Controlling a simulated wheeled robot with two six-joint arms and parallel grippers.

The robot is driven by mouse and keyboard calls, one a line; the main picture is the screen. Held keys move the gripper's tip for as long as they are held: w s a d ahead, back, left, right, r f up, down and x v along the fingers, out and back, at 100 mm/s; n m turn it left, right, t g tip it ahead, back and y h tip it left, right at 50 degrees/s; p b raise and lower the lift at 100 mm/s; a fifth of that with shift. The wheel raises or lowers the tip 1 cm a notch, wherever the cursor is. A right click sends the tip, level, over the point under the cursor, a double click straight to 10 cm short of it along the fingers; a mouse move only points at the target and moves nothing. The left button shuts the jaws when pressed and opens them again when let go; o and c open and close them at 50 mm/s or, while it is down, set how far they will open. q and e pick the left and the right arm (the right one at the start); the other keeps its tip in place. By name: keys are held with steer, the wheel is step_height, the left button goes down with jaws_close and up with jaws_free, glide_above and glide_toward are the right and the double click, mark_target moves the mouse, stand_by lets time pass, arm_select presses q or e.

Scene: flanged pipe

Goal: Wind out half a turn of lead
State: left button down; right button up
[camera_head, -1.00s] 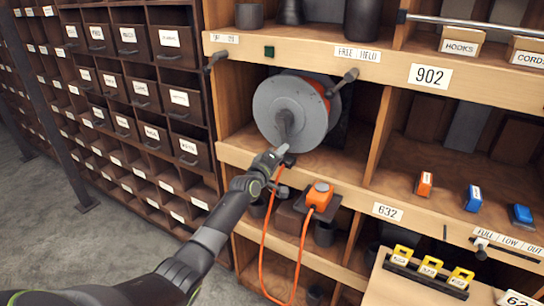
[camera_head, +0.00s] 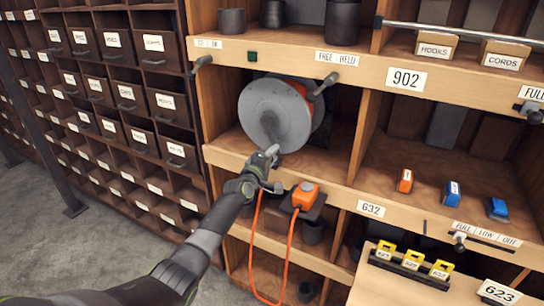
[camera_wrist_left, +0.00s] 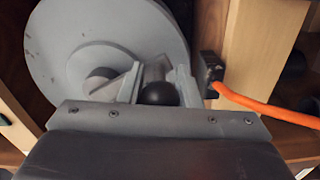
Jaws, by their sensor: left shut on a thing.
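The cable reel (camera_head: 262,108) is a grey disc with orange lead (camera_head: 308,89) behind it, standing in an open shelf bay. My left gripper (camera_head: 270,154) is in front of the lower part of the disc. In the left wrist view its fingers (camera_wrist_left: 157,85) are shut around a dark round knob (camera_wrist_left: 160,94), close against the reel's grey face (camera_wrist_left: 70,40). The knob's link to the reel is mostly hidden by the fingers. The loose orange lead (camera_head: 254,245) hangs in a loop below the shelf lip, up to an orange box (camera_head: 305,196). My right gripper is out of view.
A lever (camera_head: 326,83) sticks out at the reel's upper right, and another (camera_head: 201,64) at the upper left. The wooden shelf lip (camera_head: 225,158) runs just below the reel. Orange and blue blocks (camera_head: 453,192) stand in the right bay.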

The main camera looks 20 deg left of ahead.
arm_select(q)
steer(key=c, duration=1.1)
jaws_free()
steer(key=shift+s, duration=0.15)
steer(key=shift+s+p, duration=0.2)
steer(key=shift+p, duration=0.15)
steer(key=s+p, duration=0.1)
steer(key=s, duration=0.4)
steer(key=s+a+p, duration=0.1)
steer(key=s+p, duration=0.1)
steer(key=s, duration=0.4)
steer(key=s+p, duration=0.2)
steer(key=s, duration=0.3)
steer(key=shift+s+a, duration=0.2)
steer(key=shift+s, duration=0.15)
